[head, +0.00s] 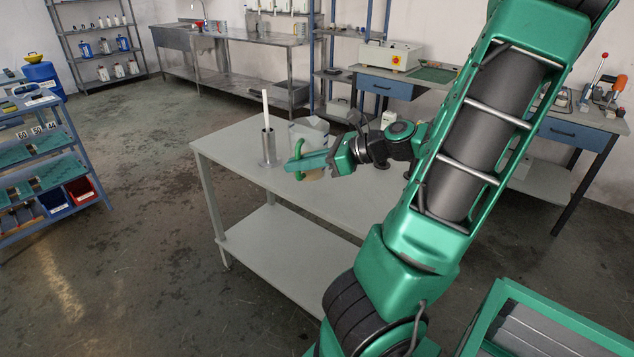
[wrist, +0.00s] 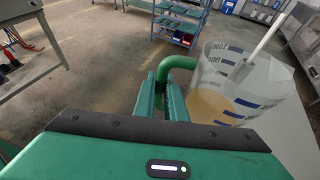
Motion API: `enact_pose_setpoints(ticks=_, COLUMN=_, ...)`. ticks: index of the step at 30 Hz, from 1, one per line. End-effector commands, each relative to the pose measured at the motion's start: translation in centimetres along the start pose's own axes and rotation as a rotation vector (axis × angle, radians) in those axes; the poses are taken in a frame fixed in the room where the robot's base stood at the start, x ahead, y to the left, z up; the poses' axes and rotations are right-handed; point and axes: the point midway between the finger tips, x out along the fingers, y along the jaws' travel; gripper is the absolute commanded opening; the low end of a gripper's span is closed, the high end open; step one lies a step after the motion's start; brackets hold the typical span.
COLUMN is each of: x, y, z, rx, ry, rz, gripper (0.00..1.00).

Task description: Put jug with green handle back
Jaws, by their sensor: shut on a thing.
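The jug (head: 309,131) is translucent, with blue marks and some amber liquid inside. It is upright at the table's far left part, partly hidden by my gripper in the head view. Its green handle (head: 298,148) faces my gripper. My gripper (head: 303,164) is shut on the handle. In the wrist view, my gripper's fingers (wrist: 168,88) close on the green handle (wrist: 178,63), with the jug (wrist: 236,84) to the right. I cannot tell whether the jug's base touches the table.
A metal cylinder (head: 268,150) holding a white rod (head: 265,108) stands on the grey table (head: 225,145), just left of the jug. The table's left end is bare. A blue shelf rack (head: 45,150) stands far left; a workbench (head: 385,75) is behind.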

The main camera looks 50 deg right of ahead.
Motion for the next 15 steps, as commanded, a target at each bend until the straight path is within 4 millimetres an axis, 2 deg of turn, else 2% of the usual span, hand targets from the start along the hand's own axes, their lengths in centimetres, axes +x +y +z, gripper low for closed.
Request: enact_pose_setpoints(ticks=15, x=0.2, y=-7.0, z=-4.4, rx=0.000, ry=-0.005, rz=0.001, gripper=0.00)
